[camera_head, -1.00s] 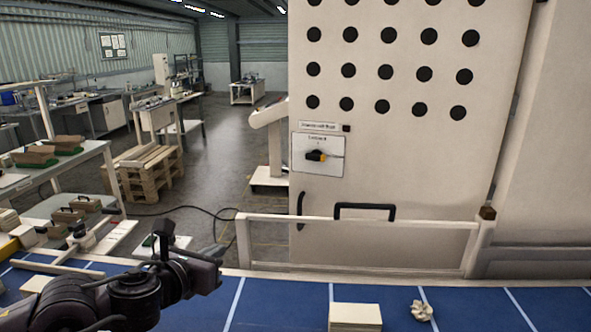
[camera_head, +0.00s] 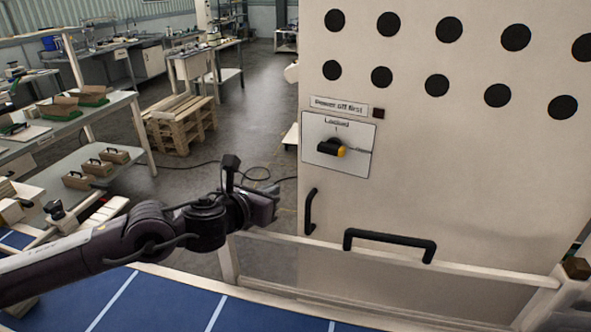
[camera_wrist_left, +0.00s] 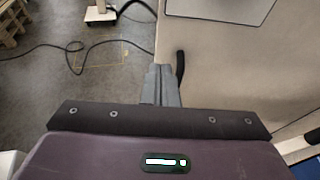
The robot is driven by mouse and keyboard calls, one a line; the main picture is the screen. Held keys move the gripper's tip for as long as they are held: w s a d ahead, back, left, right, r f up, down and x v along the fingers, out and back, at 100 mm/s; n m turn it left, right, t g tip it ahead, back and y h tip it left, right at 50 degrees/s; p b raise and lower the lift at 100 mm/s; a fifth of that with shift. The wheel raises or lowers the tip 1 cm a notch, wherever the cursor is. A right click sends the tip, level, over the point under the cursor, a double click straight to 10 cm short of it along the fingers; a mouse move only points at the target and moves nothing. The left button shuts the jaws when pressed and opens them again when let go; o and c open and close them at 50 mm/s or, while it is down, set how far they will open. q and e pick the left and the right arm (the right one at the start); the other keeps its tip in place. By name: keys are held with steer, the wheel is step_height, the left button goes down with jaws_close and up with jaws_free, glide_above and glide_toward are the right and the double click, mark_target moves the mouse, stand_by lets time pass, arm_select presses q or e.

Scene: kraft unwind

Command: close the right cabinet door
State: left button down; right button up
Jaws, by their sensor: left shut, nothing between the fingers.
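A cream cabinet door panel (camera_head: 430,190) fills the right of the head view, with rows of round black holes. A black vertical handle (camera_head: 310,211) is near its left edge, and a black horizontal handle (camera_head: 390,243) is lower down. My left gripper (camera_head: 274,204) is just left of the vertical handle in the picture. In the left wrist view its shut, empty fingers (camera_wrist_left: 161,77) point at the panel's edge, with the dark handle (camera_wrist_left: 180,68) just right of them. Contact cannot be told. The door's hinge side and opening angle are unclear. My right gripper is out of view.
A pale rail (camera_head: 400,277) crosses in front of the panel, above a blue surface with white lines (camera_head: 170,303). A switch plate (camera_head: 338,146) reads "Locked". A pallet (camera_head: 178,122) and shelves with boxes (camera_head: 90,170) stand left. A cable lies on the floor.

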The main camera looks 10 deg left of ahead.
arm_select(q)
steer(key=p, duration=0.3)
glide_toward(300, 172)
steer(key=w+f, duration=0.2)
steer(key=w, duration=0.1)
steer(key=shift+w+d+r+p, duration=0.2)
steer(key=shift+w+d+p, duration=0.3)
steer(key=shift+w+p, duration=0.3)
steer(key=shift+w+d, duration=0.1)
steer(key=shift+w, duration=0.4)
steer(key=shift+w+f, duration=0.15)
steer(key=shift+w, duration=0.1)
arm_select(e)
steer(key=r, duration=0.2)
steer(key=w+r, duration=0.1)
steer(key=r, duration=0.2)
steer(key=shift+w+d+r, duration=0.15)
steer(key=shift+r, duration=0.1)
